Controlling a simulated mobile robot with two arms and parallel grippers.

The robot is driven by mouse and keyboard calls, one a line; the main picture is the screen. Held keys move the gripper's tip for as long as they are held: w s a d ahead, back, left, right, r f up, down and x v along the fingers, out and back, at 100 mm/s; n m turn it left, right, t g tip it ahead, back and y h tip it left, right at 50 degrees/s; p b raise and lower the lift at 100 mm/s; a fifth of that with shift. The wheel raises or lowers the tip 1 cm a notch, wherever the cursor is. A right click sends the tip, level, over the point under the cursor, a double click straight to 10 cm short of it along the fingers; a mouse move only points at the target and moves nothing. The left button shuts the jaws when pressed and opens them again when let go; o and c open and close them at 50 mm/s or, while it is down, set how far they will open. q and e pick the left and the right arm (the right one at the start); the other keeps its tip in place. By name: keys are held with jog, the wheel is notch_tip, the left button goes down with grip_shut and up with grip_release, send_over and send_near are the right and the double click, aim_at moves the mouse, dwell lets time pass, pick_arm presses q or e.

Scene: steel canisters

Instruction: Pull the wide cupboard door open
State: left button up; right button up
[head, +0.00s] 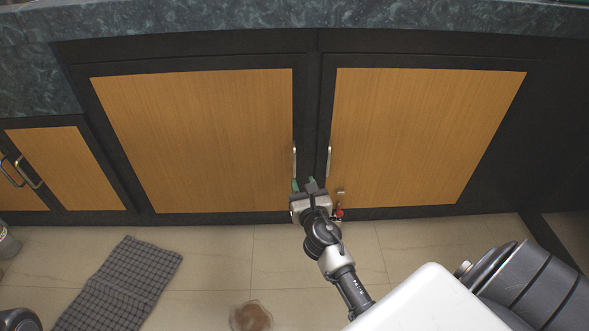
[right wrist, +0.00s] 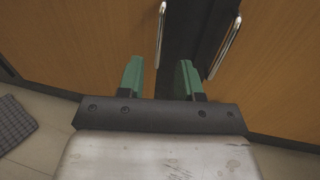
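Two wide wooden cupboard doors with black frames stand side by side, the left door (head: 200,135) and the right door (head: 425,130). Both look shut. Each has an upright metal handle near the centre seam: the left handle (head: 294,162) and the right handle (head: 328,162). My right gripper (head: 309,185) is close to the doors, just below the handles. In the right wrist view its green fingers (right wrist: 160,78) are apart with nothing held between them. The left handle (right wrist: 160,35) shows beyond the gap, the right handle (right wrist: 224,45) to the right. My left gripper is not in view.
A smaller cupboard with looped handles (head: 30,172) is at the left, under the dark stone counter (head: 300,17). A checked cloth (head: 120,285) and a brown round item (head: 251,316) lie on the tiled floor. Floor before the doors is otherwise mostly clear.

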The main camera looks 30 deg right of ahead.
aim_at(295, 164)
jog(key=b+x, duration=0.2)
jog(key=x, duration=0.7)
jog(key=shift+w+f, duration=0.1)
jog(key=shift+w, duration=0.15)
grip_shut()
